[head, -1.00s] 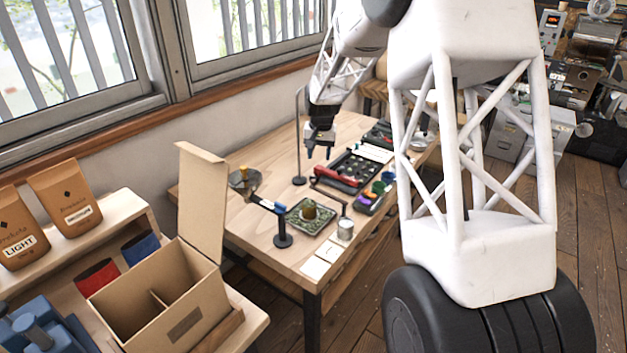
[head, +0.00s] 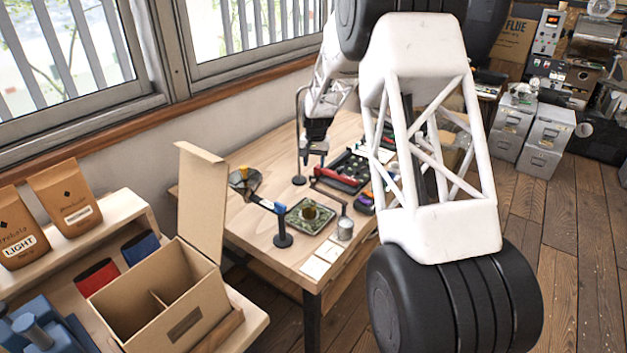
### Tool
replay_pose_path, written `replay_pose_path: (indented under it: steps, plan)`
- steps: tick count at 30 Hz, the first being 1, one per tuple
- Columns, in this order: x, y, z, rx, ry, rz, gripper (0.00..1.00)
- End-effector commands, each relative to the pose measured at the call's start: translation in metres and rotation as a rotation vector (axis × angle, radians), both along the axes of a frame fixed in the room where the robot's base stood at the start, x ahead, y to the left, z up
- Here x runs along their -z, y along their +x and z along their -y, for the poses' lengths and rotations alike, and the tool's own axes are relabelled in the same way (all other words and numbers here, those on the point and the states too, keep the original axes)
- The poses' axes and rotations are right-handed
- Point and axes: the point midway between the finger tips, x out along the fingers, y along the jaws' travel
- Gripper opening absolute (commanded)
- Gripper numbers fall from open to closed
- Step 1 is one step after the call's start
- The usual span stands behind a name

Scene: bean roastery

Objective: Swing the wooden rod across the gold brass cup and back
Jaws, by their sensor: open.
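My gripper (head: 313,159) is open and points down above the far part of the wooden table, close to a tall thin post. Its jaws look empty. A small gold-brown cup-like piece (head: 309,212) stands on a green square tray near the table's front. Another gold piece (head: 244,172) sits on a dark round plate at the table's left. Which one is the brass cup is too small to tell. A dark stand (head: 283,240) with a blue-topped post carries a thin arm toward the round plate. I cannot make out the wooden rod for certain.
The tall post (head: 298,179) stands beside my gripper. A black tray with a red bar (head: 336,179) lies right of it. A metal tin (head: 345,229) and pale cards (head: 315,268) are near the front edge. An open cardboard box (head: 165,300) stands at the lower left.

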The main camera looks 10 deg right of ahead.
Motion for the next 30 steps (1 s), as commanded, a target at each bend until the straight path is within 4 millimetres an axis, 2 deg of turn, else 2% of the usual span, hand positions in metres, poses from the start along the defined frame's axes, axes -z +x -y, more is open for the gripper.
replay_pose_path:
  steps: [8,21,30]
  plan:
    - [0.016,0.000,-0.001,0.000,0.000,-0.001,0.49]
    - [0.066,0.000,-0.002,0.000,0.000,-0.001,0.49]
    - [0.077,0.001,-0.003,0.000,0.000,0.000,0.49]
